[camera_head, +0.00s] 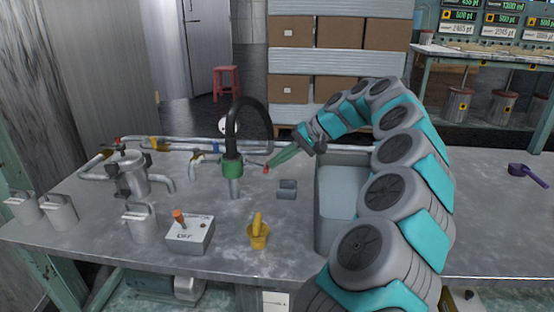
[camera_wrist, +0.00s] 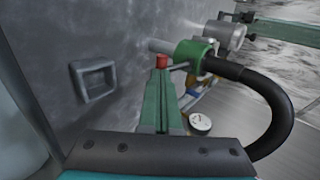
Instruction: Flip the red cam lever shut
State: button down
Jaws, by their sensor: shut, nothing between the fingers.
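The cam lever is a thin grey rod with a red end (camera_head: 265,170). It sticks out sideways from a green collar (camera_head: 232,168) at the end of a black hose (camera_head: 240,115). My gripper (camera_head: 271,163) comes in from the right, with its green fingers shut and empty. In the wrist view the red lever end (camera_wrist: 161,62) shows just beyond the fingertips (camera_wrist: 160,72). The tips look very close to it; I cannot tell if they touch. The green collar (camera_wrist: 192,54) sits just right of the tips, on a grey pipe.
A grey sink basin (camera_head: 340,190) lies under my arm. A metal pot (camera_head: 131,175) and pipes are at left. The bench's right part is mostly clear.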

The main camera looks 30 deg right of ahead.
jog(key=shift+w+a+f+b, duration=0.15)
jog(key=shift+f+b, duration=0.6)
jog(key=shift+f, duration=0.5)
jog(key=shift+w+a+f+b, duration=0.1)
jog(key=shift+f+b, duration=0.65)
jog(key=shift+f, duration=0.5)
jog(key=shift+r, duration=0.15)
